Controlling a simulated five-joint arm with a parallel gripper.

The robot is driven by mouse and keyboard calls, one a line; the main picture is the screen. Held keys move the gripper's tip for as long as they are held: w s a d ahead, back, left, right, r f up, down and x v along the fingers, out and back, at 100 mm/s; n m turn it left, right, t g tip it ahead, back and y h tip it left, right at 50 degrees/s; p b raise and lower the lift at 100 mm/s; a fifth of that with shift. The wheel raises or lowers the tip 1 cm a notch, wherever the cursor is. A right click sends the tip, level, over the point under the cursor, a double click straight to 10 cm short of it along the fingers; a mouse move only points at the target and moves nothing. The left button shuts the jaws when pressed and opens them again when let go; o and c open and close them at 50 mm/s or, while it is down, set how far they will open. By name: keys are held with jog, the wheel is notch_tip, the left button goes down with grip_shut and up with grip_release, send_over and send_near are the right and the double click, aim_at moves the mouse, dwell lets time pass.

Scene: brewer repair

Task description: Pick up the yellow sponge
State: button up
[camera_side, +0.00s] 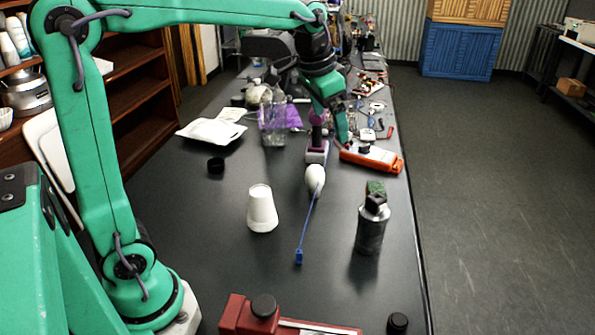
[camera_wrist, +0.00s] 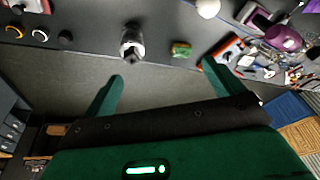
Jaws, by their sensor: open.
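The sponge (camera_side: 376,187) has a green top in the side view and shows just behind the cap of a dark metal canister. In the wrist view the sponge (camera_wrist: 181,49), green with a yellowish side, lies on the dark table, apart from the canister. My gripper (camera_wrist: 163,70) is open and empty, its two green fingers spread below the sponge in the picture. In the side view my gripper (camera_side: 342,134) hangs over the table's far part, beyond and left of the sponge, near the orange tool. One finger is hard to make out there.
The canister (camera_side: 371,228) stands upright close to the sponge near the table's right edge. An orange tool (camera_side: 371,158), a white bulb (camera_side: 315,178) with a blue cord, and a white cup (camera_side: 262,210) are around. The table is clear between cup and canister, apart from the cord.

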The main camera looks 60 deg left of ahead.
jog(key=w+f+m, duration=0.1)
jog(key=w+f, duration=0.1)
jog(key=w, duration=0.6)
jog(key=m+g, duration=0.3)
send_over(377, 188)
notch_tip(377, 188, down, 19)
jog(key=shift+s+f, duration=0.1)
jog(key=shift+f, duration=4.5)
jog(key=c, duration=1)
